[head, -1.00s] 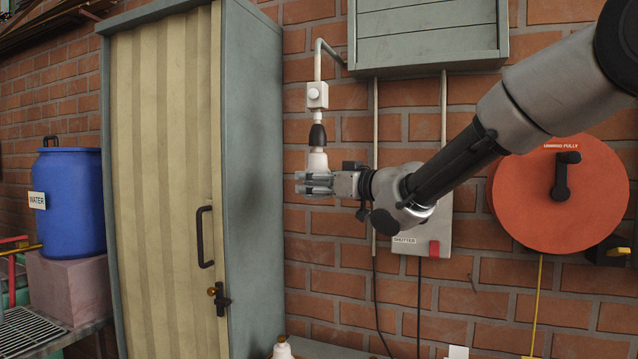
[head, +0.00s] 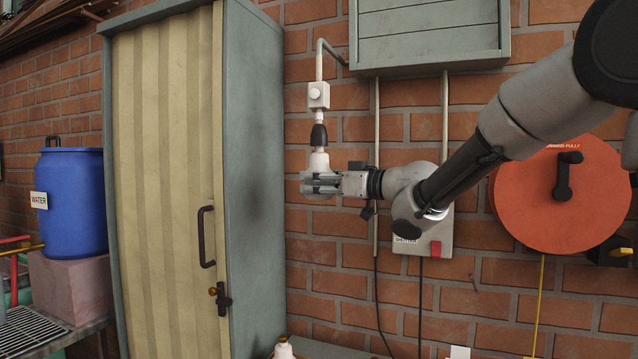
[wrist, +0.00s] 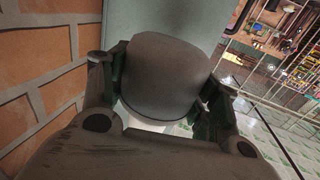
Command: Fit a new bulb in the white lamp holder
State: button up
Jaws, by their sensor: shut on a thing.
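A white lamp holder (head: 319,115) hangs from a pipe on the brick wall, with a dark collar (head: 318,135) at its lower end. A white bulb (head: 319,162) is directly under the collar, and its rounded lower end shows below my fingers. Bulb and collar look in contact in the head view; I cannot tell whether the bulb is seated. My gripper (head: 321,184) comes from the right and is shut on the bulb. In the wrist view, a big shaded rounded shape (wrist: 167,78) fills the space between my fingers (wrist: 163,100); its contact points are hidden.
A white box with a round knob (head: 318,94) is above the holder. A shutter box (head: 437,236) and orange disc (head: 535,205) are on the wall right. A small white object (head: 284,350) is below.

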jog(key=shift+d+g, duration=0.1)
jog(key=shift+g, duration=0.2)
jog(key=shift+n+g+y, duration=0.4)
jog(key=shift+w+n+g+y, duration=0.1)
jog(key=shift+n+g+y, duration=0.2)
jog(key=shift+n+g, duration=0.15)
jog(key=o, duration=1.1)
